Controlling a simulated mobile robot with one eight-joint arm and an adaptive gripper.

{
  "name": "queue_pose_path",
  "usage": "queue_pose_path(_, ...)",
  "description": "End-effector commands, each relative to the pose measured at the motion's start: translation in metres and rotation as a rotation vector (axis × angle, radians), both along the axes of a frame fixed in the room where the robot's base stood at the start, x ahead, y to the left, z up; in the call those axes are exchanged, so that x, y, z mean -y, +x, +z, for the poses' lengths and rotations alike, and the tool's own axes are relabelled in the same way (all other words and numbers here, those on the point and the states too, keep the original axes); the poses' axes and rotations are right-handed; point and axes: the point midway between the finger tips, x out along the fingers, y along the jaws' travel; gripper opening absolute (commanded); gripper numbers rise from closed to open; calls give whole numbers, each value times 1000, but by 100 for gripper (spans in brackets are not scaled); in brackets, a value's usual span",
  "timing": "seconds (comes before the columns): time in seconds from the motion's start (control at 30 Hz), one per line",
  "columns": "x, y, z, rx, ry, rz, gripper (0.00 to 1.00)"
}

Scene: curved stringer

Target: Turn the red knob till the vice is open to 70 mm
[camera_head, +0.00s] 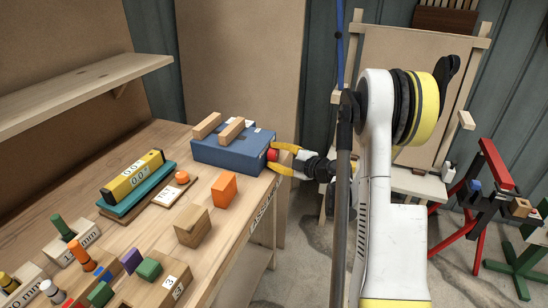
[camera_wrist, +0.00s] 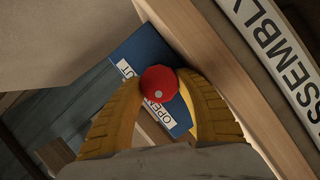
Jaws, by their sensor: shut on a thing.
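The vice is a blue block (camera_head: 226,151) on the far right part of the workbench, with two wooden jaws (camera_head: 231,130) on top and a visible gap between them. I cannot read the gap's width. The red knob (camera_head: 271,155) sticks out of the vice's right side, and it fills the middle of the wrist view (camera_wrist: 159,83) with a small pale dot on its face. My gripper (camera_head: 275,160) has yellow fingers closed on the knob from both sides. In the wrist view, a white label with "OPEN" (camera_wrist: 158,111) shows beside the knob, partly covered.
An orange block (camera_head: 224,189) and a wooden block (camera_head: 193,227) stand in front of the vice. A yellow level-like tool (camera_head: 133,175) lies on a teal base at left. Several coloured pegs and holders fill the near left. The bench edge runs close below my gripper.

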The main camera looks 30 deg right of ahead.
Motion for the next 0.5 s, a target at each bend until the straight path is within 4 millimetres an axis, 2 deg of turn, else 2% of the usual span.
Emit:
queue_pose_path(0.43,-1,0,0,5,-6,1,11)
queue_pose_path(0.47,-1,0,0,5,-6,1,50)
queue_pose_path(0.5,-1,0,0,5,-6,1,62)
